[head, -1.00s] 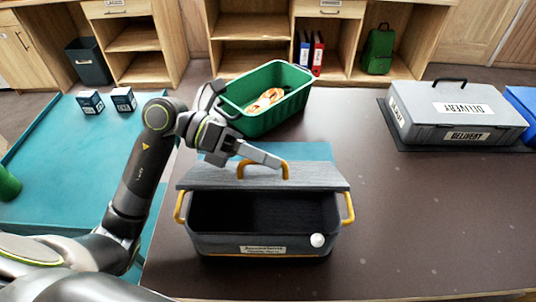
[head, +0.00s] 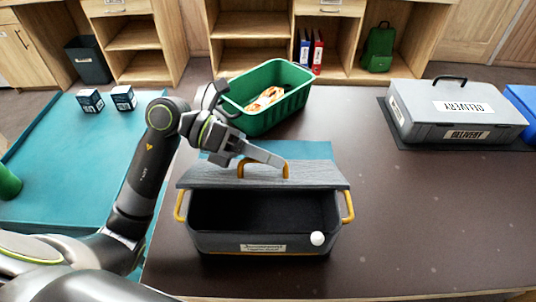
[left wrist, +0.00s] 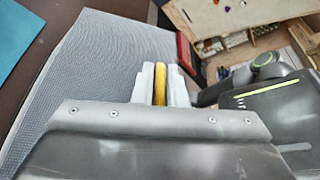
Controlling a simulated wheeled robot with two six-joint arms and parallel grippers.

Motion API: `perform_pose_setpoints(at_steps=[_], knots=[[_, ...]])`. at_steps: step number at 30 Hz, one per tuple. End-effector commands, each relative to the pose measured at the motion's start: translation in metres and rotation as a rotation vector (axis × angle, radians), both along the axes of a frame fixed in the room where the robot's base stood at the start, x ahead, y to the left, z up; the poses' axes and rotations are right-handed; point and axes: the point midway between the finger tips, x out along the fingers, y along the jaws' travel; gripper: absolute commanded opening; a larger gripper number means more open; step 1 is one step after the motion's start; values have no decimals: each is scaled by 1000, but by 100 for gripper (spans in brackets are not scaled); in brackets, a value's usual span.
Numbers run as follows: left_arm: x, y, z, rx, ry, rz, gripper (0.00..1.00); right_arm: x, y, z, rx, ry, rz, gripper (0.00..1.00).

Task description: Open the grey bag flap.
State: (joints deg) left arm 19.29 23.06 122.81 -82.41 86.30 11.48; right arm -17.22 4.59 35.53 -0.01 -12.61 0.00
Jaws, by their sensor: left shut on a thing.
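The grey bag (head: 215,241) sits on the dark table in the head view, with a yellow handle at each side and a label on its front. Its grey flap (head: 212,177) is raised at the back, and the dark inside shows below it. My left gripper (head: 268,158) is shut on the yellow flap handle (head: 286,171). In the left wrist view this handle (left wrist: 160,84) stands between the two pale fingers, with the ribbed grey flap (left wrist: 95,65) beside them. A white round knob (head: 317,239) shows at the bag's front right. My right gripper is out of view.
A green crate (head: 258,121) with something orange and white inside stands behind the bag. A grey delivery case (head: 440,119) lies on a dark mat at the back right. The table right of the bag is clear. Two small boxes (head: 122,98) stand on the teal surface at left.

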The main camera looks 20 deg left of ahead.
Motion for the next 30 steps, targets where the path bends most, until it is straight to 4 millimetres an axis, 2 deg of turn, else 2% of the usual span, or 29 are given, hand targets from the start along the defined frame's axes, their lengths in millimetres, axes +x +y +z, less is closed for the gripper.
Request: perform_pose_setpoints(at_steps=[20, 30], knots=[[3, 1, 3, -12, 32, -2, 0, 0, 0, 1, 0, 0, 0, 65], [21, 6, 13, -57, 187, -1, 0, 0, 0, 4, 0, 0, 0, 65]])
